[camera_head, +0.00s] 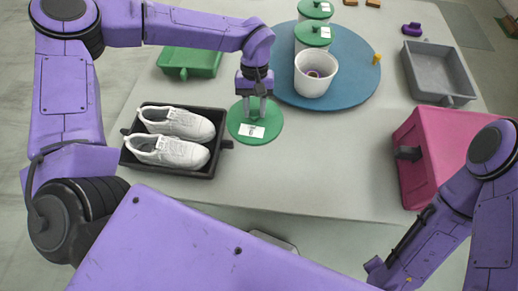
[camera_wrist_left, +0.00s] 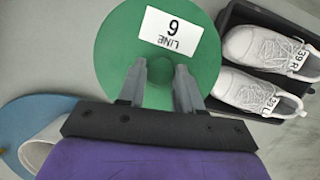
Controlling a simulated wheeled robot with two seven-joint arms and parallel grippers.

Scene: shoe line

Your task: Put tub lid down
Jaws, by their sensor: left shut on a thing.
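My left gripper (camera_head: 255,112) is shut on the knob of a round green tub lid (camera_head: 240,131), above the grey table just right of the shoe tray. The lid lies flat; I cannot tell whether it touches the table. My right gripper is not in view.
A black tray (camera_head: 222,144) holds two white shoes (camera_head: 168,150). A green tray (camera_head: 190,64) stands behind it. Two green-lidded tubs (camera_head: 312,36) share the turntable. A grey bin (camera_head: 437,75) and pink box (camera_head: 440,150) stand right. The table's front middle is clear.

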